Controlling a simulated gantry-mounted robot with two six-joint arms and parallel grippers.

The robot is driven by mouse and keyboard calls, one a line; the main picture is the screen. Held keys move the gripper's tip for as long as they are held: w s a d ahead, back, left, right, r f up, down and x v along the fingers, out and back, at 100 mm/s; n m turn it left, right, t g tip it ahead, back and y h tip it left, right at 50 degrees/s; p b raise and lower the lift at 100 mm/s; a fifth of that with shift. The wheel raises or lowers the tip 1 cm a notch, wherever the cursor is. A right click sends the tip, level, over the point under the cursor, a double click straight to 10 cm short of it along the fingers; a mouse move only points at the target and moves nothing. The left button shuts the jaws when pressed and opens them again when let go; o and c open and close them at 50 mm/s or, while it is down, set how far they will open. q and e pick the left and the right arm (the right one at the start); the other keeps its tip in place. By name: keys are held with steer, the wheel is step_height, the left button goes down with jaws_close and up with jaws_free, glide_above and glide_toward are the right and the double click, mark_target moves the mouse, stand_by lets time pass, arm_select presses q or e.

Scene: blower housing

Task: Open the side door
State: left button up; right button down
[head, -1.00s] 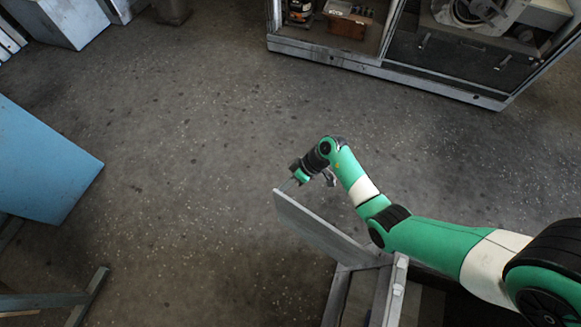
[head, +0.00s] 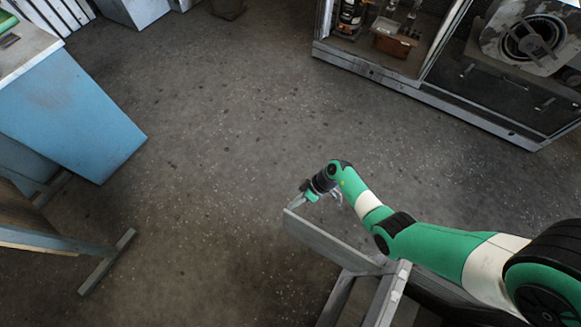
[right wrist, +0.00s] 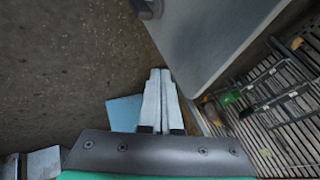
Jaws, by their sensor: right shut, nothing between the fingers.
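The side door appears as a grey flat panel (head: 328,240). It stands swung out from a grey metal frame (head: 389,294) at the lower right of the head view. My right gripper (head: 336,198) is at the panel's far upper end, on its right-hand side. In the right wrist view the fingers (right wrist: 158,88) are shut together with nothing between them. The grey door panel (right wrist: 210,35) fills the upper middle there, beside the fingertips; I cannot tell whether they touch it. A small metal fitting (right wrist: 145,8) shows at its upper left edge. My left gripper is out of view.
A blue bench (head: 70,115) stands at the left, with a wooden-topped stand (head: 45,235) below it. A metal-framed cabinet (head: 440,100) stands at the upper right. The floor (head: 215,150) between is clear. A slatted surface (right wrist: 280,115) with tools shows in the right wrist view.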

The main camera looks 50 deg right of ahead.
steer(key=shift+d, duration=0.1)
stand_by(0.3)
steer(key=s+d+r+p, duration=0.2)
steer(key=d+r+p, duration=0.2)
steer(key=d+r, duration=0.4)
steer(key=shift+s+d+p, duration=0.15)
steer(key=shift+d+p, duration=0.15)
steer(key=shift+d, duration=0.25)
steer(key=shift+f, duration=0.1)
